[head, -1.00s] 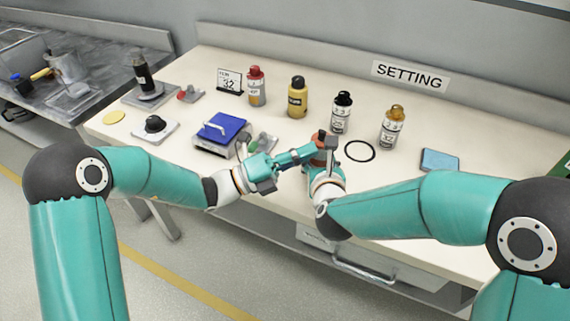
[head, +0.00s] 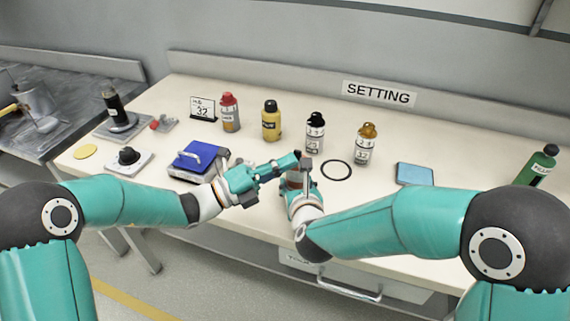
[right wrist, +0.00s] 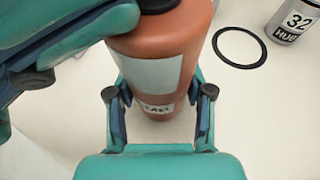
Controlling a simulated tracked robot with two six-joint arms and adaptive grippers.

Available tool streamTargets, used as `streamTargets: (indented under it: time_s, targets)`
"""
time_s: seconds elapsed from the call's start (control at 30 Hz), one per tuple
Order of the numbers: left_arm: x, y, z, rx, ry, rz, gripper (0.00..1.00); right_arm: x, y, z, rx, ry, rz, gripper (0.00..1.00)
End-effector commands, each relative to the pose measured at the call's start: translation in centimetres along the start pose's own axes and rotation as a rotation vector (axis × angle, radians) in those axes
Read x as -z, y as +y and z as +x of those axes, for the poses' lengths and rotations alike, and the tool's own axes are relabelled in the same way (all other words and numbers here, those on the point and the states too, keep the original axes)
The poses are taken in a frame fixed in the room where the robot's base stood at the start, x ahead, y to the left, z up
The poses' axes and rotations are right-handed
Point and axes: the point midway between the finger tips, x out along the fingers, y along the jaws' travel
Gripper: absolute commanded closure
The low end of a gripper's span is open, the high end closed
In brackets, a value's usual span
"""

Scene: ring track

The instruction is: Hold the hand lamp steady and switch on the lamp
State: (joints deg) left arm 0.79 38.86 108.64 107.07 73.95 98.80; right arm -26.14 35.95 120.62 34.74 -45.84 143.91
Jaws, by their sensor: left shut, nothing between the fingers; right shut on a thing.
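The hand lamp (right wrist: 165,55) is an orange cylinder with a pale label and a dark top, standing upright in the right wrist view. In the head view only a small part of it (head: 295,177) shows between my grippers. My right gripper (right wrist: 160,98) is shut around its lower body; it also shows in the head view (head: 298,190). My left gripper (head: 293,162) is shut and empty, its fingertips at the lamp's top. In the right wrist view my left gripper (right wrist: 118,22) covers part of the top, so I cannot tell whether it touches the switch.
A black ring (head: 337,170) lies right of the lamp. Several bottles stand behind, including a yellow one (head: 271,122) and a red-capped one (head: 230,113). A blue-topped device (head: 193,157) is to the left. A blue pad (head: 414,174) and green bottle (head: 540,165) are to the right.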

Motion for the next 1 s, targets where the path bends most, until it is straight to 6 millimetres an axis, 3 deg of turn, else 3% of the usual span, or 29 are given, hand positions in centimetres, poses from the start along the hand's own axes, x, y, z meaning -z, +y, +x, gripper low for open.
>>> streamTargets:
  time_s: [0.4,0.67,0.87,1.0]
  targets:
    - [-0.5,-0.8,0.6,-0.208,0.001,-0.206,1.0,0.0,0.0,0.0,-0.001,0.0,-0.001,0.91]
    - [-0.4,-0.9,0.5,-0.203,0.001,-0.205,1.0,0.0,0.0,0.0,0.0,0.0,0.0,0.91]
    - [0.6,-2.2,-0.6,-0.203,0.001,-0.204,1.0,0.0,0.0,0.0,0.0,0.0,0.0,0.91]
    - [1.4,-3.9,-2.2,-0.204,-0.003,-0.203,1.0,0.0,0.0,0.0,0.0,0.0,0.0,0.91]
